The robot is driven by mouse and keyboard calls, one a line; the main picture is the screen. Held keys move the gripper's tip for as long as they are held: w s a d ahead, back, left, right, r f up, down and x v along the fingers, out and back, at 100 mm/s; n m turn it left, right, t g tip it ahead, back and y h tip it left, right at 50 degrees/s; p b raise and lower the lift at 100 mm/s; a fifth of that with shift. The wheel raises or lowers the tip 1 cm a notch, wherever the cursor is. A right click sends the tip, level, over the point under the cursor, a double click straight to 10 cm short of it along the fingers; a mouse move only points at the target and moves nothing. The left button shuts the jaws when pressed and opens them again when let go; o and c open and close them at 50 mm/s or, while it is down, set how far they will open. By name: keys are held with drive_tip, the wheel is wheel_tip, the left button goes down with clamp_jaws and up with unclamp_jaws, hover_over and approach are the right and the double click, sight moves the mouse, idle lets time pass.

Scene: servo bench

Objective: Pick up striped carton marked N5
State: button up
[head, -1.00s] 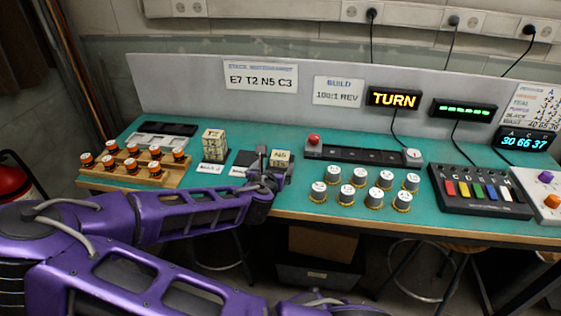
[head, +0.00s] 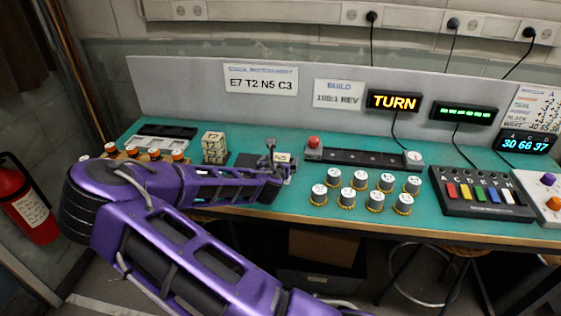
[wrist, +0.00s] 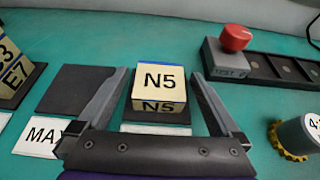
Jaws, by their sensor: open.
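The carton marked N5 (wrist: 159,81) is a cream block with blue edge stripes. In the wrist view it sits on a dark square pad, between the two fingers of my gripper (wrist: 159,92). The fingers are open, one on each side, with a gap showing to the carton. In the head view the N5 carton (head: 283,159) is partly hidden by my gripper (head: 272,155). A stack of similar cartons (head: 213,147) stands to the left; in the wrist view its edge (wrist: 12,75) shows 3 and E7.
An empty dark pad (wrist: 75,90) lies between the stack and N5. A red button (wrist: 235,38) on a grey box is to the right, with a dark slotted rail. White-topped knobs (head: 375,201) stand at the bench front. A sign (head: 261,79) reads E7 T2 N5 C3.

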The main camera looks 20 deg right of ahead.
drive_tip(key=c, duration=1.4)
drive_tip(key=shift+r, duration=0.15)
